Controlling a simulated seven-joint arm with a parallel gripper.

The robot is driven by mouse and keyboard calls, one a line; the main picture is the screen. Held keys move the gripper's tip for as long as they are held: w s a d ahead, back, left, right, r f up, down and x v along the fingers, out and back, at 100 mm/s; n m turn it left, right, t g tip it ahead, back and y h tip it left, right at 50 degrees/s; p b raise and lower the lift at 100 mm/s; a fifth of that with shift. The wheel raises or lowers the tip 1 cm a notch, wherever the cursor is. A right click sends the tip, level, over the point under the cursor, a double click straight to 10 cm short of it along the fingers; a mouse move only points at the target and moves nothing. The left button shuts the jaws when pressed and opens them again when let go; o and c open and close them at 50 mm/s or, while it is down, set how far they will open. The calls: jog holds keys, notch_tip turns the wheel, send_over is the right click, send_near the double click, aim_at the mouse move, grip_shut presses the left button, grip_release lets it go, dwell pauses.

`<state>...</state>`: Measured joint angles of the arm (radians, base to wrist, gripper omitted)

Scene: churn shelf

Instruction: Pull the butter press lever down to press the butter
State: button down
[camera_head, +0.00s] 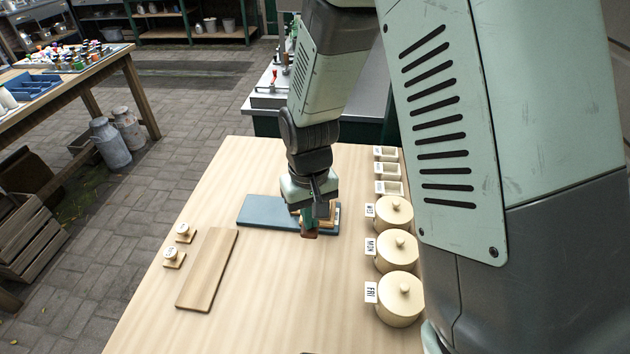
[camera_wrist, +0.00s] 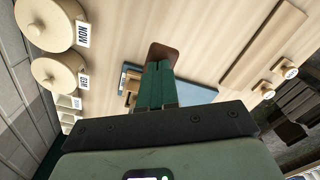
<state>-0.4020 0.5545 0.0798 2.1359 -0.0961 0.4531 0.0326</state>
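The butter press shows as a light wooden block (camera_head: 327,214) on the right end of a blue board (camera_head: 262,211), mostly hidden behind my gripper (camera_head: 309,226). A dark brown flat piece, seemingly the lever's end (camera_head: 310,234), shows right at my fingertips. In the wrist view the green fingers (camera_wrist: 157,85) lie close together, and the brown piece (camera_wrist: 164,54) sticks out just past their tips. The wooden block (camera_wrist: 131,88) is left of the fingers there, and the blue board (camera_wrist: 190,92) is behind them. Whether the fingers clamp the lever or only touch it is hidden.
Round lidded wooden crocks (camera_head: 397,251) with day labels and small square boxes (camera_head: 388,171) line the table's right side. A long wooden board (camera_head: 207,269) and two small labelled stamps (camera_head: 174,256) are at the left. The table's front middle (camera_head: 290,300) is clear.

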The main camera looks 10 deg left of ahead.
notch_tip(320, 180, up, 12)
dwell(1.4)
jog(key=s+d+r+m+t, duration=0.3)
jog(key=s+d+r, duration=0.2)
jog(key=d+r, duration=0.6)
jog(key=s+d+r+m+t, duration=0.1)
jog(key=s+d+r, duration=0.1)
jog(key=s, duration=0.3)
jog(key=s+d+r+m+t, duration=0.1)
jog(key=s+d+r, duration=0.2)
jog(key=s+d, duration=0.1)
jog(key=shift+s+d+m+t, duration=0.3)
jog(key=shift+s, duration=0.45)
